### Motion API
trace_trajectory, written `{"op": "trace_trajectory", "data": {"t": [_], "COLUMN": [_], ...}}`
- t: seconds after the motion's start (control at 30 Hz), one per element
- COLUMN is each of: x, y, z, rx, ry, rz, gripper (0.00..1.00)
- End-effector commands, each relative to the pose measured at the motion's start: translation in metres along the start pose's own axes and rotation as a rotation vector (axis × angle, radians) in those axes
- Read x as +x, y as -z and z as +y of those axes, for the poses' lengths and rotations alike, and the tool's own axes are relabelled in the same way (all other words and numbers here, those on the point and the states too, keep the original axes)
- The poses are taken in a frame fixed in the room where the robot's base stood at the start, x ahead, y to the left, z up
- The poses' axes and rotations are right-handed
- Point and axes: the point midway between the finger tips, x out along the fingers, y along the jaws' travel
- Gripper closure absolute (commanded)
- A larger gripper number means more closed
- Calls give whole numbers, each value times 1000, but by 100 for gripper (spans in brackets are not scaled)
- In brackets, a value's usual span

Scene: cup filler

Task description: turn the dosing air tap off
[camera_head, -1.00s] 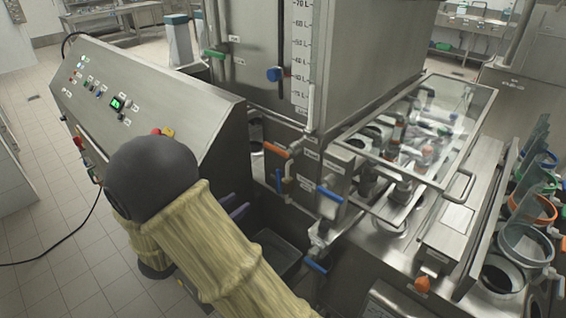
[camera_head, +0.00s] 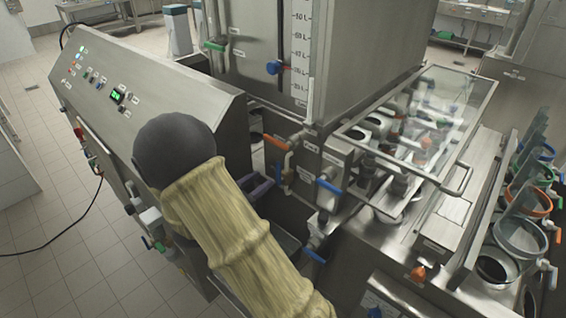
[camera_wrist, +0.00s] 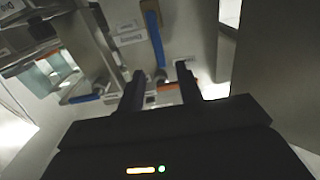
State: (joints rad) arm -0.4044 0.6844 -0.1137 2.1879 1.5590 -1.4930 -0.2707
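Several small lever taps sit on the machine below the tank. One has an orange handle (camera_head: 275,142), and just below it a narrow blue handle (camera_head: 278,168) hangs upright. The labels are too small to read, so I cannot tell for sure which is the dosing air tap. In the wrist view a long blue handle (camera_wrist: 153,38) stands nearly upright beside a white label, beyond my fingers. My gripper (camera_wrist: 160,84) is open, with its two dark fingers apart. A small orange patch shows past them, and nothing is visibly held. In the head view its dark fingertips (camera_head: 258,188) show close to the narrow blue handle.
A sloped control panel (camera_head: 120,95) stands at the left. Other blue tap handles (camera_head: 329,187) (camera_head: 314,256) lie to the right and lower down. A clear-lidded filling section (camera_head: 440,115) is at right. My sleeved forearm hides part of the machine's middle.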

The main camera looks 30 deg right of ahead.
Motion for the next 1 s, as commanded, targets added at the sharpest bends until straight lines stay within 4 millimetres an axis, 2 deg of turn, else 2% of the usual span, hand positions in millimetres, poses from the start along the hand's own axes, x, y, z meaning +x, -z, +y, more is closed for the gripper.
{"op": "trace_trajectory", "data": {"t": [0.2,0.5,0.67,0.9,0.93,1.0], "x": [40,88,98,98,98,98], "y": [2,1,0,0,0,0], "z": [1,1,0,0,0,0], "rx": [0,0,-1,0,0,0], "ry": [-5,-3,0,0,0,0], "rz": [1,1,0,0,0,0], "gripper": [65,65,65,65,66,80]}}
